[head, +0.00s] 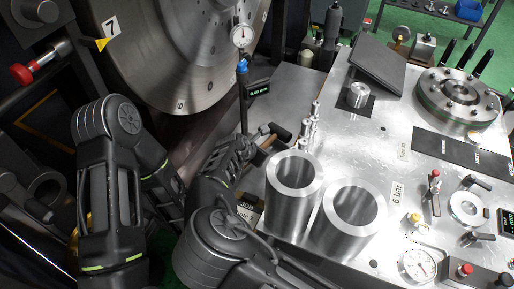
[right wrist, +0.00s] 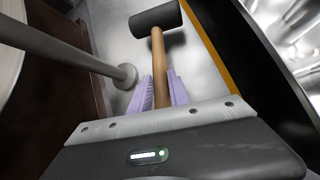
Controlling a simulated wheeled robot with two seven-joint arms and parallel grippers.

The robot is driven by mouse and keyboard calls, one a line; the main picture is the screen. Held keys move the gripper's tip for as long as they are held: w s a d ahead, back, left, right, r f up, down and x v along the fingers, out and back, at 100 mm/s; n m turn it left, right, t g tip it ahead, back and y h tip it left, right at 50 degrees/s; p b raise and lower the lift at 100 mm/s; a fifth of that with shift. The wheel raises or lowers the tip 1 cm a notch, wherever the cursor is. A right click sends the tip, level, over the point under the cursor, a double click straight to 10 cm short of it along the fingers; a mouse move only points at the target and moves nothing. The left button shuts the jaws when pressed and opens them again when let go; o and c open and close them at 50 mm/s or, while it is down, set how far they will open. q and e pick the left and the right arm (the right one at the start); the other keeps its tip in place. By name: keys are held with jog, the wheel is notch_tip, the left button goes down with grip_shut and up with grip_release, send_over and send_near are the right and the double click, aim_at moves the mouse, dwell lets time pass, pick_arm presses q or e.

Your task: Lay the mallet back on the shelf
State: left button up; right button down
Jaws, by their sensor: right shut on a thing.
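The mallet shows in the right wrist view with a dark cylindrical head (right wrist: 156,18) and a wooden handle (right wrist: 159,62). My right gripper (right wrist: 162,88) is shut on the handle, with lavender pads on both sides. The head lies beyond the fingertips, over a grey metal surface (right wrist: 112,32) that looks like the shelf. Whether the mallet touches it I cannot tell. In the head view the mallet's dark head (head: 281,131) is left of the bench, near the grey shelf plate (head: 292,88); my right gripper (head: 247,150) is partly hidden. My left arm is at the left; its jaws cannot be made out.
A dial gauge (head: 241,36) on a post stands behind the mallet; the post's round foot (right wrist: 126,76) is close left of the handle. Two steel cylinders (head: 293,170) (head: 352,215) and several small pins (head: 312,124) stand on the bench to the right. A large disc (head: 180,60) is at back left.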

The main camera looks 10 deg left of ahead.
jog(key=shift+f+b, duration=0.3)
jog(key=shift+f, duration=0.45)
jog(key=c, duration=1.2)
grip_release()
jog(key=shift+o, duration=0.2)
jog(key=shift+f, duration=0.1)
jog(key=v, duration=0.8)
